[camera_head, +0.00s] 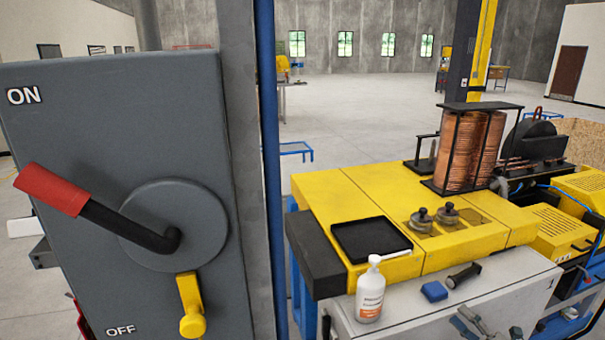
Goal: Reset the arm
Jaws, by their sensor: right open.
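My right gripper (488,328) shows at the bottom edge, to the right of centre. Only its fingertips are in view, over the light grey front surface of the workbench. The fingers are apart and nothing shows between them. The rest of the right arm is below the picture. My left gripper cannot be made out.
A large grey switch box (65,130) fills the left, its red-tipped lever (105,215) pointing up-left toward ON. A yellow workbench (320,190) carries a black tray (370,238), copper coils (465,150) and metal weights (447,213). A white bottle (370,292), blue block (434,291) and dark-handled tool (463,275) stand near the gripper.

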